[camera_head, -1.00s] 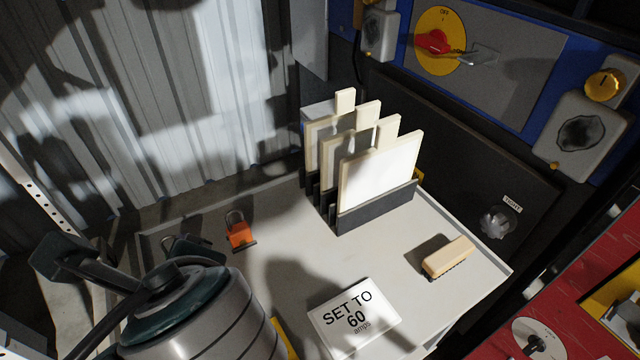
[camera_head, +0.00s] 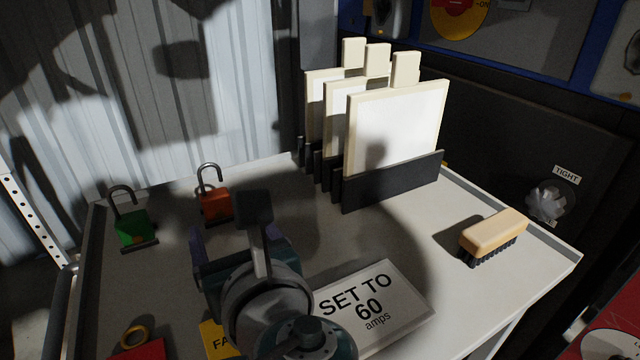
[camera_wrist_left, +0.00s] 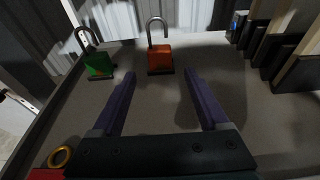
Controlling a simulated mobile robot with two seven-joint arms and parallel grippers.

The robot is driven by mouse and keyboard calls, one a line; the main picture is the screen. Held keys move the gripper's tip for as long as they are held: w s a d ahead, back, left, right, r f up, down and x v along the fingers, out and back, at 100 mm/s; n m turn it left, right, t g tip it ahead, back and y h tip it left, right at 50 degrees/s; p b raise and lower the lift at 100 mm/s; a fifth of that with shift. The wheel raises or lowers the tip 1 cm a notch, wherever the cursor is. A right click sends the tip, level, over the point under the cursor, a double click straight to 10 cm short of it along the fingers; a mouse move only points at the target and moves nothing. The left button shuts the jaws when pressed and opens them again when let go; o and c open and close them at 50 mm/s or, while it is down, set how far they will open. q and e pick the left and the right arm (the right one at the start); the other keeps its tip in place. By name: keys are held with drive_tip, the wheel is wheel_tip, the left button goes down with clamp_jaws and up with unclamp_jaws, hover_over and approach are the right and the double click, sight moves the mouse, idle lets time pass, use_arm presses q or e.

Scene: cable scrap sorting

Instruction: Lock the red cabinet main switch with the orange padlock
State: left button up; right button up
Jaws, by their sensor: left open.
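The orange padlock (camera_head: 215,204) stands on the grey tray near its back edge, its shackle up and seemingly open. It also shows in the left wrist view (camera_wrist_left: 160,60), ahead of and between my fingertips. My left gripper (camera_head: 222,235) is open and empty just in front of it; the two purple fingers show apart in the left wrist view (camera_wrist_left: 160,82). The padlock is not between the fingers. The red main switch (camera_head: 459,4) on its yellow disc is cut off by the top edge. My right gripper is not in view.
A green padlock (camera_head: 132,230) stands left of the orange one. A rack (camera_head: 392,181) of white boards, a brush (camera_head: 494,236) and a "SET TO 60 amps" sign (camera_head: 385,300) occupy the tray (camera_head: 480,285).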

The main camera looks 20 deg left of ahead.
sight(218, 207)
use_arm(q)
drive_tip(key=shift+b+x, duration=1.3)
drive_tip(key=shift+x, duration=2.45)
drive_tip(key=shift+c, duration=0.2)
drive_tip(key=c, duration=1.1)
drive_tip(key=shift+o, duration=0.2)
drive_tip(key=shift+r+p, duration=1.25)
drive_tip(key=shift+p, duration=0.2)
